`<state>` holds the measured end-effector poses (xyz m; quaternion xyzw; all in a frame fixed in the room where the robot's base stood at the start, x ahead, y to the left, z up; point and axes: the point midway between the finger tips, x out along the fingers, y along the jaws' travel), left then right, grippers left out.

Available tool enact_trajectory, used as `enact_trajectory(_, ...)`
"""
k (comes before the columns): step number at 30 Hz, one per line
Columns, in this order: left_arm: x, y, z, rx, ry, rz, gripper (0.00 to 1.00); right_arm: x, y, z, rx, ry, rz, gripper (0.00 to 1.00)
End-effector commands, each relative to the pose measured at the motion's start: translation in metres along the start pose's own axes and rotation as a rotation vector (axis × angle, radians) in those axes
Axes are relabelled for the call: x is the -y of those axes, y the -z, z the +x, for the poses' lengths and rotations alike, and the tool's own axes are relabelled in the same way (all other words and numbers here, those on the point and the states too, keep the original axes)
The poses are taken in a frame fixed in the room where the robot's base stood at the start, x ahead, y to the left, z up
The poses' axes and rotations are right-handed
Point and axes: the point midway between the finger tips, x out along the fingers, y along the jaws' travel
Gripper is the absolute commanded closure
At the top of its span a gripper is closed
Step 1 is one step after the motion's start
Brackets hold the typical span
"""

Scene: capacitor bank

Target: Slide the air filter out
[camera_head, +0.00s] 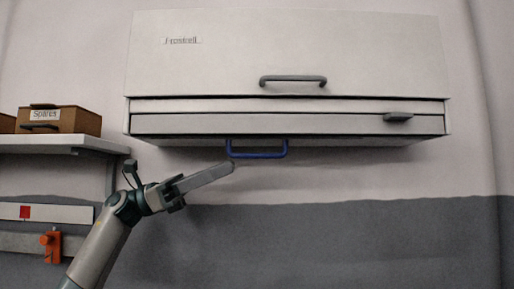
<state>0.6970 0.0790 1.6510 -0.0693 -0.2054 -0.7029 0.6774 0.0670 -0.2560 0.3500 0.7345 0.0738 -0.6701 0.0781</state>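A white wall cabinet (290,50) with a grey bar handle (293,80) on its front panel fills the upper middle of the head view. Below that panel is a narrow pale strip (250,123) with a small grey latch-like piece (398,117) at its right. A blue U-shaped handle (257,154) hangs at the lower edge; it may belong to the air filter, whose body I cannot make out. My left gripper (232,166) points right, its tip just below the blue handle's left end. Its fingers overlap edge-on, so their opening is hidden. My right gripper is out of view.
A white shelf (60,143) at the left carries a brown box labelled "Spares" (60,119). The wall below and right of the cabinet is clear.

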Motion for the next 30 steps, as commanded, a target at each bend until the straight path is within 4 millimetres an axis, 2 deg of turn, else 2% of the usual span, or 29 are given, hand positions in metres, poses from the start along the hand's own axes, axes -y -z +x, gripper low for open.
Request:
enact_trajectory(1, 0.000, -0.004, 0.012, 0.000, 0.004, -0.001, 0.72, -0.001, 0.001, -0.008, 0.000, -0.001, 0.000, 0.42)
enact_trajectory(9, 0.000, -0.003, 0.058, -0.001, 0.003, -0.002, 0.72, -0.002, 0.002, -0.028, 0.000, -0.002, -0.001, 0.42)
enact_trajectory(15, 0.000, -0.001, 0.079, 0.000, 0.001, -0.002, 0.72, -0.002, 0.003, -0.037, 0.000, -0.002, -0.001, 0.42)
enact_trajectory(29, 0.000, 0.001, 0.086, 0.000, 0.000, -0.001, 0.72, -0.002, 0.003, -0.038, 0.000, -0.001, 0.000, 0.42)
enact_trajectory(30, 0.000, 0.001, 0.086, 0.000, 0.000, -0.001, 0.82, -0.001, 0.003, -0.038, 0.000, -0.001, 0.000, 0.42)
